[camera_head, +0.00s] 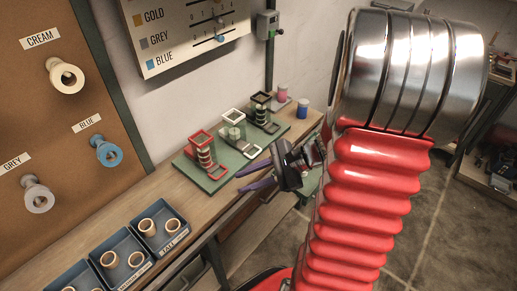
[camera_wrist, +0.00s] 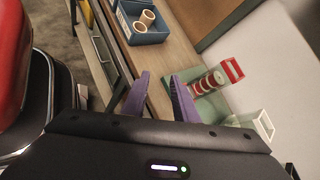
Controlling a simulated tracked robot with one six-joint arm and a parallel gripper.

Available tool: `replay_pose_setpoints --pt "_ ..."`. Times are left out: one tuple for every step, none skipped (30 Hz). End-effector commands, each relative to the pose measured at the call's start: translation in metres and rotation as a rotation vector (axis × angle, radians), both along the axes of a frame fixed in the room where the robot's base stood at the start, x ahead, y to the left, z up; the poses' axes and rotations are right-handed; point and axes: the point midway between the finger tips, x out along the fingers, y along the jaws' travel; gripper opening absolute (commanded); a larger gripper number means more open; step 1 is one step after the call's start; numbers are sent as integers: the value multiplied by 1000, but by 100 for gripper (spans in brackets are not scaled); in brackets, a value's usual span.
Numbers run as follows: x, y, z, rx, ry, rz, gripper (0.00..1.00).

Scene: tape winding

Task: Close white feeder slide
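The white feeder (camera_head: 233,118) stands on a green base between the red and black feeders in the head view. Its white slide (camera_head: 250,151) sticks out at the front, toward my gripper. In the wrist view, part of the white feeder (camera_wrist: 263,124) shows at the lower right, mostly hidden behind my gripper body. My gripper (camera_head: 240,181) has purple fingers and is held near the bench's front edge, in front of the red and white feeders. In the wrist view, the fingers (camera_wrist: 158,85) are apart with nothing between them.
The black feeder (camera_head: 261,104) stands to the right. Blue bins (camera_head: 161,227) with tan rolls sit on the bench at left. Pink and blue spools (camera_head: 302,108) stand at the far end.

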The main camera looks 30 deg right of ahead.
Motion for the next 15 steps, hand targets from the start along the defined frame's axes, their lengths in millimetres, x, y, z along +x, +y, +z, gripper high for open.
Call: replay_pose_setpoints --pt "-3 13 6 -51 -10 64 26" --pt "-5 18 8 -80 -14 99 26" --pt "-8 26 11 -120 -19 148 26" --pt "-11 32 14 -149 -24 184 26" --pt "-13 37 16 -178 -29 219 26" --pt "-17 44 18 -219 -36 266 26" --pt "-20 49 20 -249 -43 301 26" --pt "-23 53 23 -278 -49 335 26" --pt "-27 59 25 -319 -59 382 26" --pt "-29 63 27 -350 -67 415 26" --pt "-32 66 29 -381 -75 449 26" --pt "-36 71 32 -423 -87 494 26" --pt "-39 74 34 -453 -97 527 26" --pt "-41 77 37 -485 -107 558 26" --pt "-44 80 40 -528 -121 600 26"
